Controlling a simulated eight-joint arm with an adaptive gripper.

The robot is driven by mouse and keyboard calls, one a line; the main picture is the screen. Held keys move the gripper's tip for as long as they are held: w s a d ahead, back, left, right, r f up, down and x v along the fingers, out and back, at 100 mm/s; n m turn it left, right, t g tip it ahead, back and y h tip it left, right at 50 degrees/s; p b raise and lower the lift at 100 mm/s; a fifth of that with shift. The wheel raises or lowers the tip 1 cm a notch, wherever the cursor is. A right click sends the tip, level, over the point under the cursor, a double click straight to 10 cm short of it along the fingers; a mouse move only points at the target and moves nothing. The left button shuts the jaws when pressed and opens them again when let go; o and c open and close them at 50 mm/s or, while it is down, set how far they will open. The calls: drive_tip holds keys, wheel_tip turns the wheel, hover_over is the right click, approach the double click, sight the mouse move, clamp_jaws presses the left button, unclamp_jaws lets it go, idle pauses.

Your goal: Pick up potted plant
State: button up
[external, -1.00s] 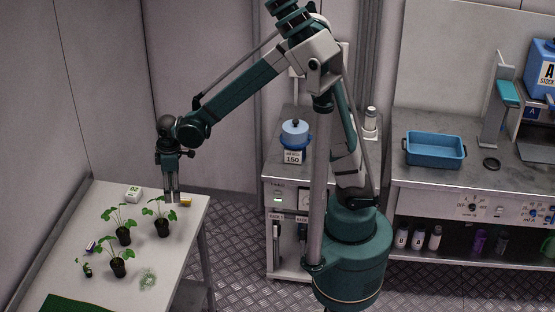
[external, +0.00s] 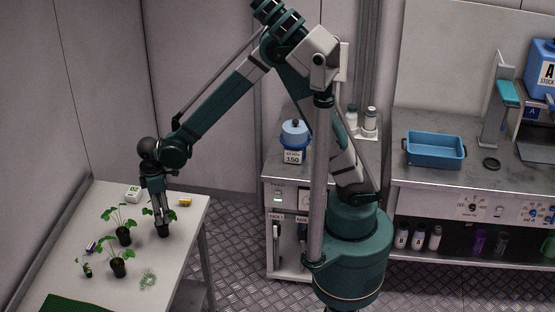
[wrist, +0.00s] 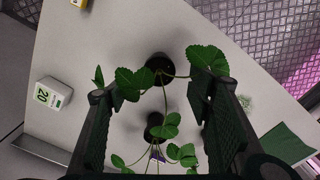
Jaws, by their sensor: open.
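Several potted plants in small black pots stand on the pale table at the lower left of the external view. The rearmost-right plant (external: 163,231) is under my gripper (external: 162,217), which points down and partly hides its leaves. In the wrist view its black pot (wrist: 160,66) shows ahead between the two spread fingers of my gripper (wrist: 155,90). The fingers are open and hold nothing. Leaves overlap the finger on the right. Other plants stand to the left (external: 123,236) and nearer the front (external: 117,269). Whether the fingers touch the leaves, I cannot tell.
A white box (external: 133,194) and a yellow item (external: 185,203) lie near the table's back edge. A small seedling (external: 87,270), a pale leafy clump (external: 148,279) and a green mat (external: 75,304) are also on the table. A blue tray (external: 435,150) sits on the right bench.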

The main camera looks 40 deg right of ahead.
sight(163, 229)
drive_tip(key=shift+f, duration=1.15)
drive_tip(key=shift+f, duration=0.1)
drive_tip(key=shift+w+a+f+b, duration=0.1)
drive_tip(key=shift+f+b, duration=0.2)
drive_tip(key=shift+f, duration=2.25)
drive_tip(key=shift+c, duration=0.5)
drive_tip(key=c, duration=0.9)
